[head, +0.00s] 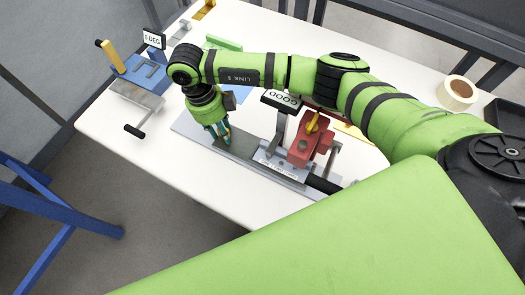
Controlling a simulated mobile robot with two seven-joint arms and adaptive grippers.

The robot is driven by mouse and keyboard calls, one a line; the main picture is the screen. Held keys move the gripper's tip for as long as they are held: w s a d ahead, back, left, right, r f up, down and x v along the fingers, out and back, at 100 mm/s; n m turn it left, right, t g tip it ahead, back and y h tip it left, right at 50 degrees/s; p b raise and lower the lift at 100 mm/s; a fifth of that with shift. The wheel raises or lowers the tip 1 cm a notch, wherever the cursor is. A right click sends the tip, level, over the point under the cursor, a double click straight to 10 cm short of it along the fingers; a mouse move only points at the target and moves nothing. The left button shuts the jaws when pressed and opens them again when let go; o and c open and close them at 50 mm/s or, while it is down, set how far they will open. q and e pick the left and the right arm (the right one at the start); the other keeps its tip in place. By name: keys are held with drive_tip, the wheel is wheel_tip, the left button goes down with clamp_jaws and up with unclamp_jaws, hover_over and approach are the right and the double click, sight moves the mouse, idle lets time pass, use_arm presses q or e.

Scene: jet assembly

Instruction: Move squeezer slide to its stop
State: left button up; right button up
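The squeezer stands on a long grey base plate (188,127) on the white table. Its red block (303,146) with a yellow part on top sits toward the right end of the base. A flat dark grey plate (238,147), which looks like the slide, lies on the base left of the red block. My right gripper (217,134) points down with its teal fingertips at the left end of this plate. I cannot tell whether they touch it or how far apart they are. My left gripper is not in view.
A blue fixture (140,72) with a "5 DEG" sign and a yellow handle stands at the table's left. A "GOOD" sign (281,100) stands behind the squeezer. A tape roll (457,92) lies at the right.

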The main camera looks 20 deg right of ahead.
drive_tip(key=shift+d, duration=0.1)
drive_tip(key=shift+w+d+r+p, duration=0.1)
drive_tip(key=shift+w+r+p, duration=0.15)
drive_tip(key=shift+r+p, duration=0.25)
wheel_tip(320, 180, up, 4)
drive_tip(key=shift+f+p, duration=0.1)
drive_tip(key=shift+p, duration=1.15)
